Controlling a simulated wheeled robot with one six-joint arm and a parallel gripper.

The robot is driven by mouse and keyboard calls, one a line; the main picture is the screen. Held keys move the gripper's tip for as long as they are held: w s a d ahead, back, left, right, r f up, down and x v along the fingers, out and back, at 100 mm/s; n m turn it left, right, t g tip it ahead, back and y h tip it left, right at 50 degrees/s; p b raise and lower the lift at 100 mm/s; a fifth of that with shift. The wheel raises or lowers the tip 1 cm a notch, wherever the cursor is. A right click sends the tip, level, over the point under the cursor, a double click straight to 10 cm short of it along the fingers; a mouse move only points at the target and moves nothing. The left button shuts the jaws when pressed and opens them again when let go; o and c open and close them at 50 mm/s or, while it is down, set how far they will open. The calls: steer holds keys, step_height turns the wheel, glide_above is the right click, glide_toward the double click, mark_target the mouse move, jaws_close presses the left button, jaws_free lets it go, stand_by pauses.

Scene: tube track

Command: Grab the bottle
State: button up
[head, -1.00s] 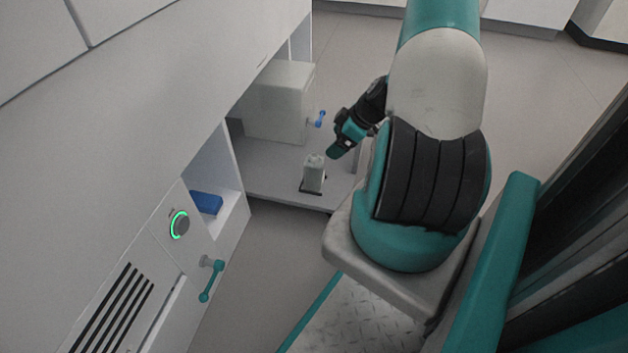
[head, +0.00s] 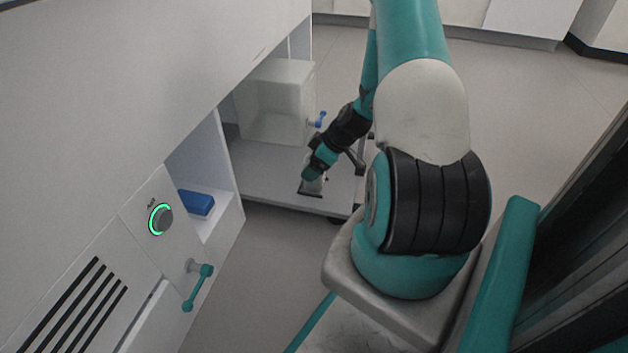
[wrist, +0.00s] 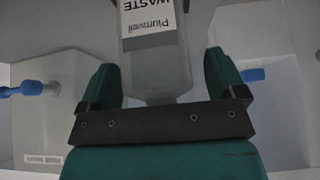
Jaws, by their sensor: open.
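The bottle (wrist: 158,68) is translucent grey with a white label reading "WASTE". In the wrist view it stands between the two teal fingers of my gripper (wrist: 160,75), with a gap on each side. The fingers are open and not pressed on it. In the head view my gripper (head: 313,168) is over the bottle (head: 313,187), hiding most of it; only its lower part shows above a dark base on the low grey shelf.
A whitish tank (head: 275,100) with a blue tap (head: 318,120) stands behind on the same grey shelf (head: 265,180). The white cabinet at left has a teal handle (head: 198,288), a green-lit knob (head: 160,219) and a blue box (head: 196,204) in a niche.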

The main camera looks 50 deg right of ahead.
steer(key=c, duration=1.1)
steer(key=shift+c, duration=0.2)
steer(key=shift+r, duration=0.1)
